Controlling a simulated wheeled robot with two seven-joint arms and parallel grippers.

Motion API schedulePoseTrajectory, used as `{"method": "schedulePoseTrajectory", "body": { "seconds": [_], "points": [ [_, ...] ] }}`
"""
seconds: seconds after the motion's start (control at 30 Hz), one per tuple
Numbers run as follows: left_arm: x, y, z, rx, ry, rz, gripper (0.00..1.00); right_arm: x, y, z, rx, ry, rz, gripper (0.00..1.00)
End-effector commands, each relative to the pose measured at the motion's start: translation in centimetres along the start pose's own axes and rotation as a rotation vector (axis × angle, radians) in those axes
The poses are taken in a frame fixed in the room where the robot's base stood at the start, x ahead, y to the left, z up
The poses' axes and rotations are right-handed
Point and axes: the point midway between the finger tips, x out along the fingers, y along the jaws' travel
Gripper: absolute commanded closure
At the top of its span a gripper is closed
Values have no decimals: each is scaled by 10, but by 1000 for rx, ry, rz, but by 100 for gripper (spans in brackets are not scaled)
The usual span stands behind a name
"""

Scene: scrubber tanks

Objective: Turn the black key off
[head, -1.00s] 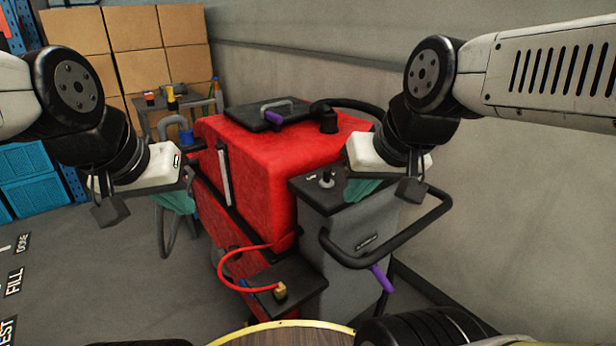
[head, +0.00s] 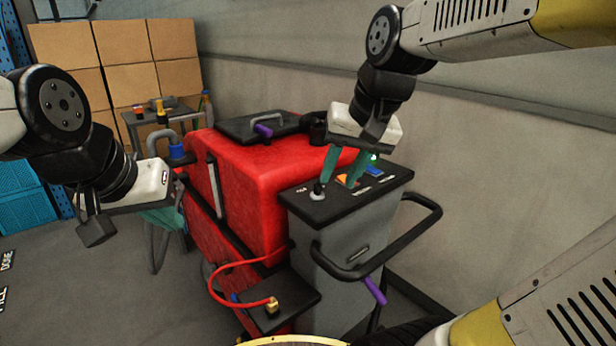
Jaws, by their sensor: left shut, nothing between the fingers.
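The black key (head: 318,188) stands in a round silver collar at the left of the black control panel (head: 335,208), on top of the grey column. My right gripper (head: 337,182) is over the panel, pointing down, with its two teal fingers spread apart. Its left fingertip is right by the key, partly overlapping it; I cannot tell whether they touch. The other finger is farther right, near an orange button (head: 345,181), with no object visible between them. My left gripper (head: 165,218) is at the left, away from the panel, shut and empty.
The red scrubber tank (head: 265,165) stands left of the column. A black loop handle (head: 420,236) juts out to the right. A red hose (head: 222,288) runs to a brass fitting on a low black shelf. A small cart and stacked boxes (head: 135,60) stand behind.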

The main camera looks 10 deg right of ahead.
Motion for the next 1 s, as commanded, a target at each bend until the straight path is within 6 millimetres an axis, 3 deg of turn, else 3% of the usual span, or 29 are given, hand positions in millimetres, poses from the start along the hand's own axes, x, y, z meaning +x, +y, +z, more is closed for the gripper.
{"method": "schedulePoseTrajectory", "body": {
  "seconds": [0.03, 0.2, 0.43, 0.67, 1.0],
  "points": [
    [0, 0, 0, 0, 0, 0, 100, 5, -3, -19, 39, -46, 15, 66],
    [0, 0, 0, 0, 0, 0, 100, 23, -8, -71, 197, -174, 104, 66],
    [0, 0, 0, 0, 0, 0, 100, 53, -16, -118, 353, -269, 249, 66],
    [0, 0, 0, 0, 0, 0, 100, 66, -19, -130, 405, -289, 306, 66],
    [0, 0, 0, 0, 0, 0, 100, 112, -8, -113, 404, -292, 307, 66]
  ]
}}
